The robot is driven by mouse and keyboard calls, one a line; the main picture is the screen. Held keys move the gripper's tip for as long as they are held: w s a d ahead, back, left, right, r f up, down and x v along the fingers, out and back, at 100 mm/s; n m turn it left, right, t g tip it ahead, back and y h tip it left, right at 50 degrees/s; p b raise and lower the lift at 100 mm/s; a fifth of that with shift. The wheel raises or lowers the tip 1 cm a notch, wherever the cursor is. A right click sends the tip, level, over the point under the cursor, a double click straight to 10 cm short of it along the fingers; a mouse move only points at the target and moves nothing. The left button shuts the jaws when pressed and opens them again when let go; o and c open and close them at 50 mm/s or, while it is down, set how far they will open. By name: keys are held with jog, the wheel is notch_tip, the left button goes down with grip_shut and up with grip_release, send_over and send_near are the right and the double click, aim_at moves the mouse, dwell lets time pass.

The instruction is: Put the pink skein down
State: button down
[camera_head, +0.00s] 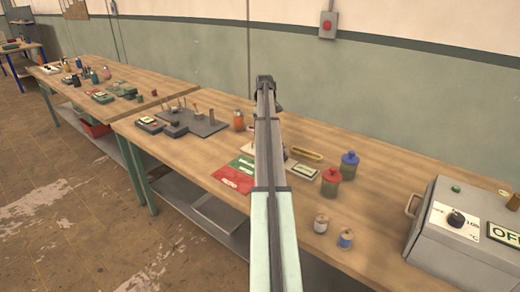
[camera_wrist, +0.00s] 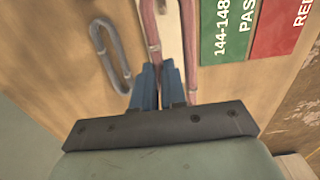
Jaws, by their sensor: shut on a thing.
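The pink skein (camera_wrist: 151,28) is a long loop in the wrist view, with one strand on each side of a pale strip (camera_wrist: 170,30). I cannot tell whether the skein touches the bench top. A grey skein (camera_wrist: 108,58) lies on the wood left of my fingers in the wrist view.
The workbench (camera_head: 385,210) holds green (camera_head: 242,168) and red (camera_head: 233,181) mats, a yellow-edged loop (camera_head: 305,153), red-lidded (camera_head: 331,184) and blue-lidded (camera_head: 349,166) jars, two spools (camera_head: 321,223) and a grey control box (camera_head: 465,235). Bare wood lies between the jars and the box.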

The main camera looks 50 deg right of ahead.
jog(key=s+a, duration=0.2)
jog(key=a, duration=0.8)
jog(key=f, duration=1)
jog(key=shift+s+d+f, duration=0.15)
jog(key=shift+d+f, duration=0.1)
jog(key=shift+d, duration=0.05)
jog(key=shift+f, duration=0.15)
jog(key=c, duration=1.2)
grip_release()
notch_tip(320, 180, up, 12)
jog(key=shift+r, duration=0.2)
